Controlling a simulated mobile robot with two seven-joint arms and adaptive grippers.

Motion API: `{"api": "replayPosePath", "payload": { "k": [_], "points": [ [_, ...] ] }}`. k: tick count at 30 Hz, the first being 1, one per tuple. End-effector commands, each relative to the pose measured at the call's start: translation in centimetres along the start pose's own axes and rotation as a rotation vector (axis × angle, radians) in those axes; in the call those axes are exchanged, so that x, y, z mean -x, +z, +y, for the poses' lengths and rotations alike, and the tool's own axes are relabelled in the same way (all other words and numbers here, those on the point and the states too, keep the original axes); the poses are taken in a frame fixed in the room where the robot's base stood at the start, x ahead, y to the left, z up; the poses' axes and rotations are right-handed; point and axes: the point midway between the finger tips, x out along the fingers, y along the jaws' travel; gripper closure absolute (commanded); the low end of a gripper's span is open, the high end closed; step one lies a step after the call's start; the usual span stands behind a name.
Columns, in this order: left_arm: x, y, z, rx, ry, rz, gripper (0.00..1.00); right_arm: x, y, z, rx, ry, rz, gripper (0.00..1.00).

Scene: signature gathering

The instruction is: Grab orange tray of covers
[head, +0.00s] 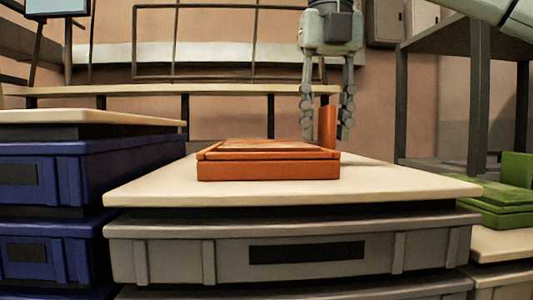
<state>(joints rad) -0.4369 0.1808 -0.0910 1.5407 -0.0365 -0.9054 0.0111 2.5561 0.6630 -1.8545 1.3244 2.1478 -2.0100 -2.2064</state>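The orange tray (268,168) lies flat on a pale board on top of a grey crate stack, in the middle of the head view. Reddish-brown flat covers (265,146) lie in it. An upright orange piece stands at its right back corner. My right gripper (328,136) points straight down at that corner, its two fingers apart. One finger is left of the upright piece and the other right of it. I cannot tell whether the fingers touch it. My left gripper is not in view.
The pale board (400,188) rests on a grey crate (185,252). Blue crates (85,172) with a board stand at left. A green tray (490,205) sits at right on another board. A dark metal frame (474,100) stands behind at right, and a long bench behind.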

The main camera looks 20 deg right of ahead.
Motion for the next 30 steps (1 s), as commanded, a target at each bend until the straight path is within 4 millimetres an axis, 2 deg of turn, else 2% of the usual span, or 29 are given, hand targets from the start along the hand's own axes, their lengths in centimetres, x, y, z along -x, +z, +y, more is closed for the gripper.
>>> {"api": "replayPosePath", "payload": {
  "k": [2,11,25,30],
  "points": [
    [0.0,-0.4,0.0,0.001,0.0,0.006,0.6,0.0,0.0,0.0,0.0,0.0,0.0,0.66],
    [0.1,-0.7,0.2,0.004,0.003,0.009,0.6,0.0,0.0,0.0,0.0,0.0,0.0,1.0],
    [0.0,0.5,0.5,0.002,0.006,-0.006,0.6,0.2,0.0,0.0,0.0,0.0,0.0,1.0],
    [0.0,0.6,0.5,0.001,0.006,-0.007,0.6,1.1,0.1,0.1,-0.001,-0.002,-0.002,1.0]
  ]
}}
